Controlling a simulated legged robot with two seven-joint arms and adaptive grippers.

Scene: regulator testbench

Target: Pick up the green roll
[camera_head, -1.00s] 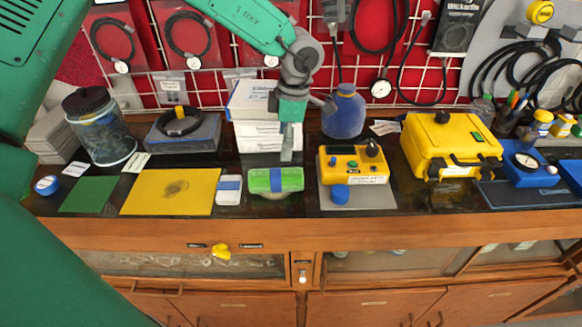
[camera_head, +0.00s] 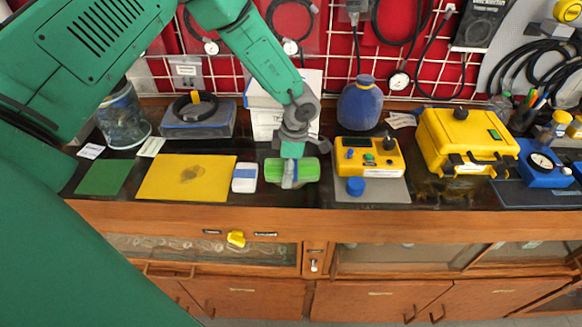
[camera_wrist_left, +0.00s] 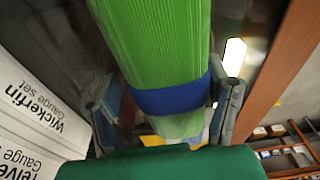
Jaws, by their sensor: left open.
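The green roll (camera_head: 306,170) lies on the dark bench top, in front of the white boxes. It has a blue band (camera_wrist_left: 172,98) around it, clear in the left wrist view. My left gripper (camera_head: 289,178) is over the roll, pointing down. In the left wrist view its open fingers (camera_wrist_left: 168,112) stand on either side of the roll near the blue band. I cannot tell whether they touch it. The gripper hides part of the roll in the head view. My right gripper is not in view.
A white and blue block (camera_head: 244,178) lies just left of the roll. A yellow device (camera_head: 368,157) with a blue knob stands to the right. White boxes (camera_head: 265,122) and a blue bottle (camera_head: 360,104) stand behind. The bench's front edge (camera_head: 290,214) is close.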

